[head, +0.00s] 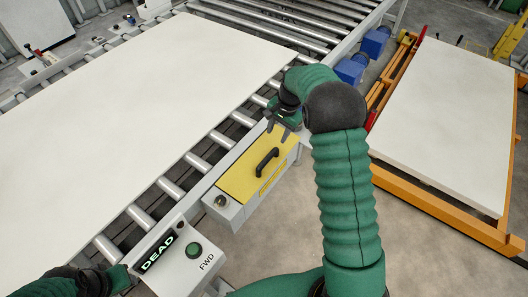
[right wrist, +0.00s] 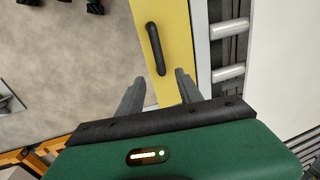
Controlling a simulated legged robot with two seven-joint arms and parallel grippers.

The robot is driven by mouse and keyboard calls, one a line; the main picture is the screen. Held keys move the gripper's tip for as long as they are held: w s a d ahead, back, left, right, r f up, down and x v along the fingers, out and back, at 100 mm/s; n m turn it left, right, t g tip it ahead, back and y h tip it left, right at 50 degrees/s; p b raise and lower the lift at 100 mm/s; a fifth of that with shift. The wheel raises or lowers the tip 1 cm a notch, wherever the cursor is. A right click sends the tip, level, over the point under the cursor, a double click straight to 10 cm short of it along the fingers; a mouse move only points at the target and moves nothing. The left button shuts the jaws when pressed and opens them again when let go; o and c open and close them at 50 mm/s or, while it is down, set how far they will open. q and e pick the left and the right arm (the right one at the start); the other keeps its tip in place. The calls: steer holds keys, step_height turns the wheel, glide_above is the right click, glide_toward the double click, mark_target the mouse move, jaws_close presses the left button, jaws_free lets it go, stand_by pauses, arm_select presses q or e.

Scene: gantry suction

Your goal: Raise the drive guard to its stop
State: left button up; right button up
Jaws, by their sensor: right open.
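The drive guard is a yellow cover (head: 248,178) on a grey box at the side of the roller conveyor. A black bar handle (head: 267,161) stands on it. The cover looks closed on its box. In the right wrist view the yellow cover (right wrist: 176,30) runs up the picture and its handle (right wrist: 155,48) lies just beyond the fingertips. My right gripper (right wrist: 160,80) is open and empty, its fingers on both sides of the handle's near end. In the head view the right gripper (head: 280,122) is over the guard's far end. My left arm shows at the lower left; its fingers cannot be made out.
A control box (head: 187,262) with a green button, a "DEAD" display and "FWD" label stands near the front. A large white board (head: 150,85) lies on the rollers. Another board (head: 450,115) rests on an orange frame at right. A round lock (head: 220,201) sits beside the guard.

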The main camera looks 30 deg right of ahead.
glide_toward(271, 154)
steer(key=a+f, duration=0.1)
steer(key=f, duration=0.2)
steer(key=w+f+p, duration=0.1)
steer(key=f, duration=0.2)
steer(key=d+f, duration=0.1)
steer(key=f, duration=0.1)
steer(key=shift+w+f, duration=0.2)
steer(key=shift+f, duration=0.3)
steer(key=shift+a, duration=0.6)
steer(key=shift+c, duration=1.1)
steer(key=c, duration=0.4)
steer(key=shift+d, duration=0.3)
jaws_close()
arm_select(q)
steer(key=shift+v, duration=0.75)
steer(key=shift+w+a, duration=0.1)
steer(key=shift+a, duration=0.2)
arm_select(e)
steer(key=shift+w+a+r, duration=0.1)
